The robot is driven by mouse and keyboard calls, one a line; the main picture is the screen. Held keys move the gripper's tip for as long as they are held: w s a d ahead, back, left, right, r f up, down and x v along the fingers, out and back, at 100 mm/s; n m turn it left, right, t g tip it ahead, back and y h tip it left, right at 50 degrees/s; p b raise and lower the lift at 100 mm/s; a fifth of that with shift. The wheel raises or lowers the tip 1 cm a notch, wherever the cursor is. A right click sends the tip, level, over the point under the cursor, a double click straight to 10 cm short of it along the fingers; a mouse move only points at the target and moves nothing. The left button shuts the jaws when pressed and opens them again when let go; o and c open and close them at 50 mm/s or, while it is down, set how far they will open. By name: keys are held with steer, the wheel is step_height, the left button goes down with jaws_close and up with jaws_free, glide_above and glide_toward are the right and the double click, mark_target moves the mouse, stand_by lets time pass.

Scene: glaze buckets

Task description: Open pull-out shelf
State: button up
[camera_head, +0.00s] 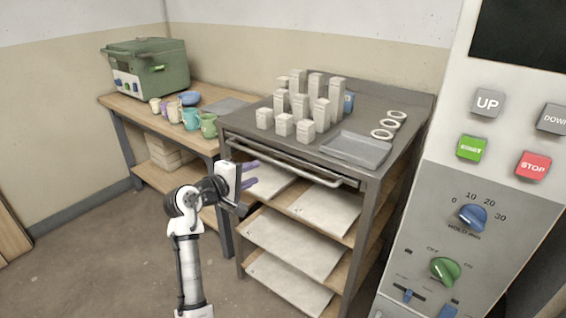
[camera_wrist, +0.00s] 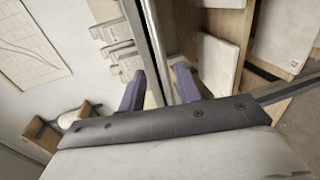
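The pull-out shelf is in the upper part of the dark metal rack, just under its top. Its pale front bar (camera_head: 300,169) runs across the rack's front and looks pushed in. In the wrist view, a long pale edge with a dark strip (camera_wrist: 154,50) runs up between my fingers; I take it for the shelf's front. My gripper (camera_head: 249,174) is at the left part of the rack's front. Its two purple fingers are apart, one on each side of that edge in the wrist view (camera_wrist: 160,86). I cannot tell whether they touch it.
Several pale blocks (camera_head: 303,108), white rings (camera_head: 389,125) and a grey tray (camera_head: 356,150) stand on the rack's top. Pale boards (camera_head: 295,245) lie on lower levels. A wooden table (camera_head: 125,102) with cups is at left, a control panel (camera_head: 480,190) at right. Floor in front is clear.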

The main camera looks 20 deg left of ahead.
mark_target(276, 164)
steer(key=p+x, duration=0.1)
steer(key=x, duration=1)
steer(key=shift+w+d+f, duration=0.1)
steer(key=shift+w, duration=0.25)
jaws_close()
